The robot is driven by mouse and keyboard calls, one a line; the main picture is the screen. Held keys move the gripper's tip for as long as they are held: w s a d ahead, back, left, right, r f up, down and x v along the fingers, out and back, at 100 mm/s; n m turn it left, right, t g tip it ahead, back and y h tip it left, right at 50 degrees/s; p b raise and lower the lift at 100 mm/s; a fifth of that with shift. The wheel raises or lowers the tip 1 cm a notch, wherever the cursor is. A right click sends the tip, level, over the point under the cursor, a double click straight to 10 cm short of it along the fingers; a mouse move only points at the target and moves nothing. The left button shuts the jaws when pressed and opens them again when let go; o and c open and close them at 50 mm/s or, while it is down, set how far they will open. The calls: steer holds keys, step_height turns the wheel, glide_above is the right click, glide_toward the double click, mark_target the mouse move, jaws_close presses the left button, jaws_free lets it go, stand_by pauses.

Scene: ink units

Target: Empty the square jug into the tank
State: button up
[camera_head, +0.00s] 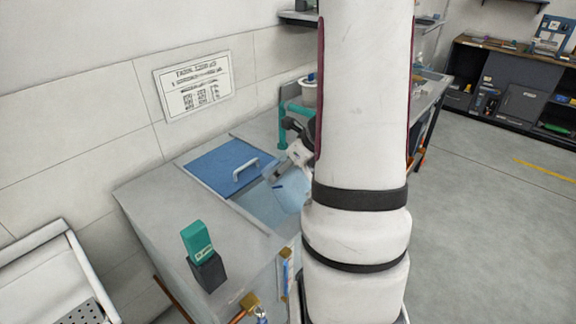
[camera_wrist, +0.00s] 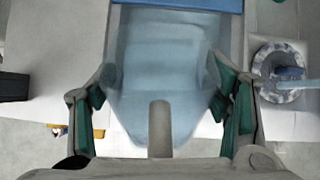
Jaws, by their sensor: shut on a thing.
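The square jug (camera_head: 292,190) is pale blue and tilted, over or beside the open part of the tank (camera_head: 258,204). My gripper (camera_head: 290,168) is shut on the jug, partly hidden behind my white arm. In the wrist view the jug (camera_wrist: 165,100) shows as a pale blue body between the two green-padded fingers, with a grey upright bar at its near side. The tank has a blue lid (camera_head: 215,165) with a white handle, beside the opening. I cannot tell whether liquid is flowing or how much the jug holds.
A teal-topped dark block (camera_head: 205,262) stands on the grey counter left of the opening. Teal pipework (camera_head: 283,125) and a white pot (camera_head: 308,92) are behind the tank. A round rim (camera_wrist: 279,72) lies right in the wrist view.

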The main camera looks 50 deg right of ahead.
steer(key=shift+w+f+g+p, duration=0.2)
steer(key=shift+g+p, duration=0.45)
steer(key=shift+p, duration=1)
steer(key=shift+w+f+g+p, duration=0.15)
steer(key=shift+g+p, duration=0.5)
steer(key=shift+p, duration=1)
steer(key=shift+w+f+g+p, duration=0.25)
steer(key=shift+f+g+p, duration=0.35)
steer(key=shift+p, duration=0.65)
steer(key=shift+w+a+f+g+b, duration=0.1)
steer(key=shift+w+f+g+b, duration=0.05)
steer(key=shift+w+g+b, duration=0.2)
steer(key=shift+w+f+g+b, duration=0.2)
steer(key=shift+f+g+b, duration=0.25)
steer(key=shift+g+b, duration=0.35)
steer(key=shift+w+f+g+b, duration=0.1)
steer(key=shift+f+g+b, duration=0.15)
steer(key=shift+b, duration=0.2)
steer(key=shift+w+f+g+b, duration=0.15)
steer(key=shift+f+g+b, duration=0.15)
steer(key=shift+b, duration=0.1)
steer(key=shift+w+f+g+b, duration=0.15)
steer(key=shift+g+b, duration=0.15)
steer(key=shift+b, duration=0.15)
steer(key=shift+w+f+g+b, duration=0.15)
steer(key=shift+f+g+b, duration=0.15)
steer(key=shift+b, duration=0.1)
steer(key=shift+w+f+g+b, duration=0.45)
steer(key=shift+f+g+b, duration=0.35)
steer(key=shift+b, duration=0.7)
